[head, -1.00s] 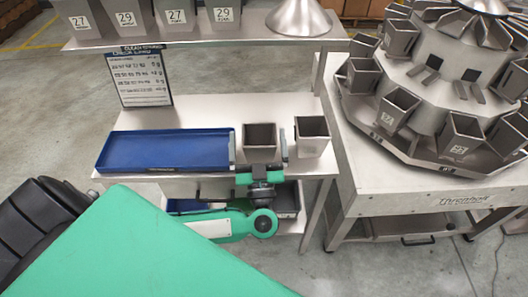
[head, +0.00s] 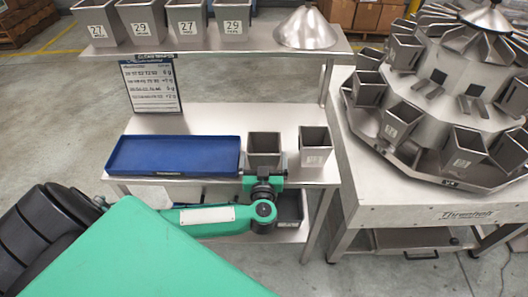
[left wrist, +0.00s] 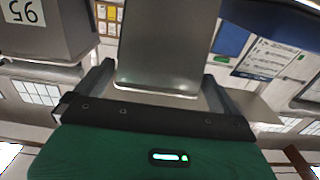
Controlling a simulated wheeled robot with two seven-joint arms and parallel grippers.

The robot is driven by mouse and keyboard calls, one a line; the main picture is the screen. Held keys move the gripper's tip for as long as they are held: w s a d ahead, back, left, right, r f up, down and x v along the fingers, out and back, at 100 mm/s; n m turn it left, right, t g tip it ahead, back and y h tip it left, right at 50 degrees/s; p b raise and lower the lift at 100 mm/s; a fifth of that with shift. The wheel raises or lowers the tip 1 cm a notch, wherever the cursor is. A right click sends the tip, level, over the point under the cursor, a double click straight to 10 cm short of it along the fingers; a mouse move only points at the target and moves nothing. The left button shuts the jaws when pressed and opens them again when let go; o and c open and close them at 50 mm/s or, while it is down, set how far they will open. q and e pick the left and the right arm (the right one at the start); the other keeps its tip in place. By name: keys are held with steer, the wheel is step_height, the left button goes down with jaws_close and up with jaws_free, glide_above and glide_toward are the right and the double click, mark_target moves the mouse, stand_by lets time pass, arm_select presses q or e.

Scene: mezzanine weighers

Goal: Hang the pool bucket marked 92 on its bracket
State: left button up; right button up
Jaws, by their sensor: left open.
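Two open-topped steel buckets stand on the bench right of a blue tray: the left one (head: 264,143) and the right one (head: 314,146), which has a small label I cannot read. No number 92 is legible. My left gripper (head: 264,172) is in front of the left bucket. In the left wrist view its open fingers (left wrist: 160,85) stand either side of a plain steel bucket (left wrist: 162,45). A labelled bucket (left wrist: 65,38) is beside it, its number upside down. The weigher (head: 400,170) carries buckets around its ring; I cannot make out a bare bracket. My right gripper is not in view.
The blue tray (head: 175,155) is empty on the bench. Several numbered buckets (head: 195,27) and a steel cone (head: 302,30) are on the shelf above. A sign (head: 150,85) hangs from that shelf. The bench behind the tray is clear.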

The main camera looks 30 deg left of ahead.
mark_target(264, 136)
arm_select(q)
steer(key=x, duration=0.5)
steer(key=shift+w+a+p, duration=0.15)
steer(key=shift+w+p, duration=0.15)
steer(key=shift+p, duration=0.1)
steer(key=c, duration=1)
step_height(264, 136, up, 20)
steer(key=shift+c, duration=0.2)
steer(key=s+d+f+m+t+h, duration=0.2)
steer(key=s+d+f+m+h, duration=0.4)
steer(key=s+d+f+h, duration=0.3)
steer(key=s+d+f, duration=0.3)
steer(key=s, duration=0.1)
steer(key=shift+d+t, duration=0.3)
steer(key=shift+d, duration=0.1)
steer(key=shift+s, duration=0.1)
steer(key=shift+f, duration=0.1)
steer(key=shift+d, duration=0.1)
